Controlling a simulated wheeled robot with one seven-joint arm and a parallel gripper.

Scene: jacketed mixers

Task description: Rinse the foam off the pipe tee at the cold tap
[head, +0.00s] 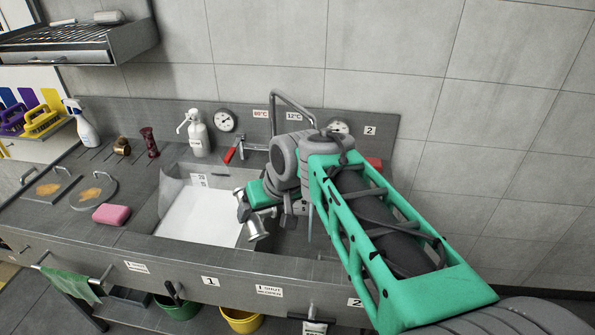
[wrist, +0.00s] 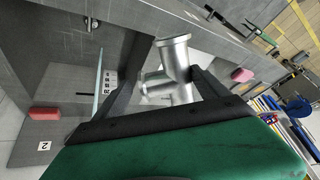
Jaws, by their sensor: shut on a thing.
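My gripper (head: 256,207) is shut on the pipe tee (head: 258,227), a shiny metal piece with flanged ends, held over the sink near the divide between its basins. In the wrist view the tee (wrist: 174,62) sits between the two dark fingers; its visible faces look bare metal, and I see no clear foam. A grey spout (head: 293,100) arches behind my arm, beside the 12°C label (head: 293,116). A thin pale blue vertical streak (head: 310,222), perhaps running water, shows right of the tee, apart from it. My arm hides most of the right basin.
The left basin (head: 200,215) has a white interior. A red-handled valve (head: 230,155) is below the 65°C label (head: 260,114).

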